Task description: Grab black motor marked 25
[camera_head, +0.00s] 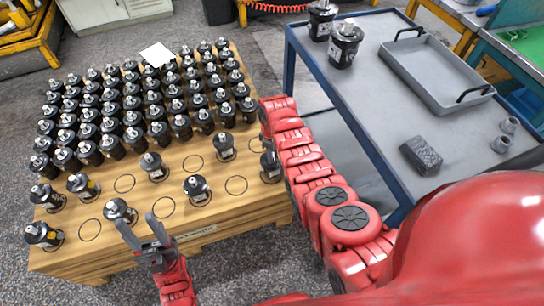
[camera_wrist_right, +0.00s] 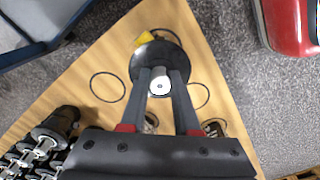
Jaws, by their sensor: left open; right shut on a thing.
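Black motors with silver shafts stand on a wooden pallet (camera_head: 190,221) in the head view. My right gripper (camera_wrist_right: 160,75) is shut on the shaft of one black motor (camera_wrist_right: 143,57) near a pallet corner in the right wrist view. That motor (camera_head: 270,167) shows at the pallet's right edge in the head view, partly behind my red right arm, which hides most of the gripper. My left gripper (camera_head: 137,219) is open and empty near the front edge, close to another motor (camera_head: 120,211). I cannot read any number; a small yellow patch shows beside the held motor.
Empty ring marks (camera_head: 236,185) lie between the front motors, and dense rows fill the back. A blue-framed grey table (camera_head: 385,105) stands right, with two motors (camera_head: 344,45), a grey tray (camera_head: 430,75) and a dark block (camera_head: 421,156).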

